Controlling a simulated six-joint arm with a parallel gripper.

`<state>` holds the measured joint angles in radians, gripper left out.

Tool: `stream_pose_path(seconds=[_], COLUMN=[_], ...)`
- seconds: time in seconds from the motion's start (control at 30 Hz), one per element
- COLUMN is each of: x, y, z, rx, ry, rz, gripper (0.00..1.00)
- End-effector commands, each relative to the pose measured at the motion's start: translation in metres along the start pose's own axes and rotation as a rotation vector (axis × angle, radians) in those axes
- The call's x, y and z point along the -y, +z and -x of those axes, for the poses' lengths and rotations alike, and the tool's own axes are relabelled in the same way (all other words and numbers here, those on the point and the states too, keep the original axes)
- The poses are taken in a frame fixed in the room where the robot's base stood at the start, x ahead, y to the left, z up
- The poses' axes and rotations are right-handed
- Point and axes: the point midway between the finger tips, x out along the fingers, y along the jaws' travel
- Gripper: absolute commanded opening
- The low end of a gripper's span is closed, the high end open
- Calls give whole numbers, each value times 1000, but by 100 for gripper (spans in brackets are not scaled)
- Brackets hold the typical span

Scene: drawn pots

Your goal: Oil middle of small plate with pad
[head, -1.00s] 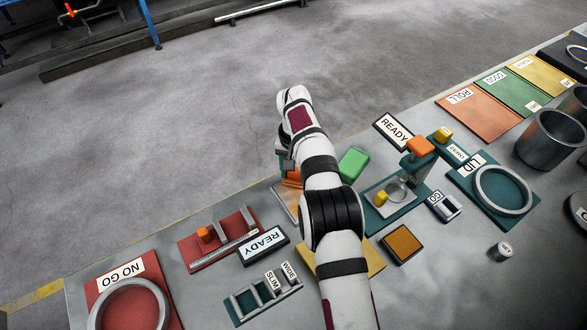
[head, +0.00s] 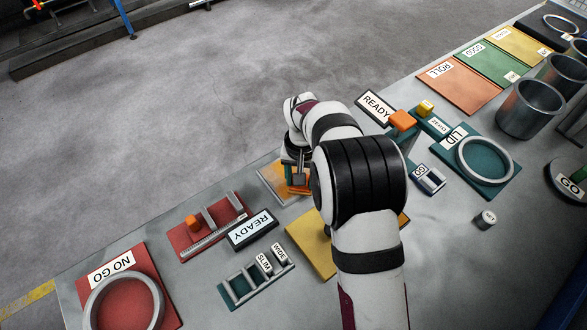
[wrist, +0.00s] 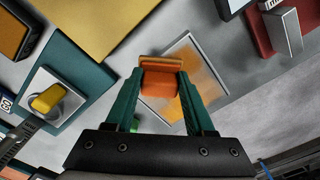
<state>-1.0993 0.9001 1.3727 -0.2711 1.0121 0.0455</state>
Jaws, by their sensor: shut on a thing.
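The small plate (head: 270,178) is a pale metal square near the far edge of the table. In the wrist view the plate (wrist: 189,50) carries amber, oily-looking patches over its middle and right part. My gripper (wrist: 160,98) is shut on the orange pad (wrist: 160,83), with a teal finger on each side. In the head view my gripper (head: 298,166) points down and the pad (head: 299,188) is at the plate's right part. The pad overlaps the plate in both views; whether it touches the surface I cannot tell. The pad covers some of the plate.
A red gauge block (head: 213,225) and a READY sign (head: 252,229) stand to the left. A yellow plate (head: 306,240) lies nearer. A teal scale with a yellow knob (wrist: 47,98) shows in the wrist view. My arm hides part of the table.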

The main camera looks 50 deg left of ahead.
Motion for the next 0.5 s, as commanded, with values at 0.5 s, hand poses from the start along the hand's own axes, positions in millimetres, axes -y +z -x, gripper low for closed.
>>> stream_pose_path(seconds=[0.5], x=[-7], y=[6], z=[12], rx=[-5], ry=[-1], rz=[0], gripper=[10])
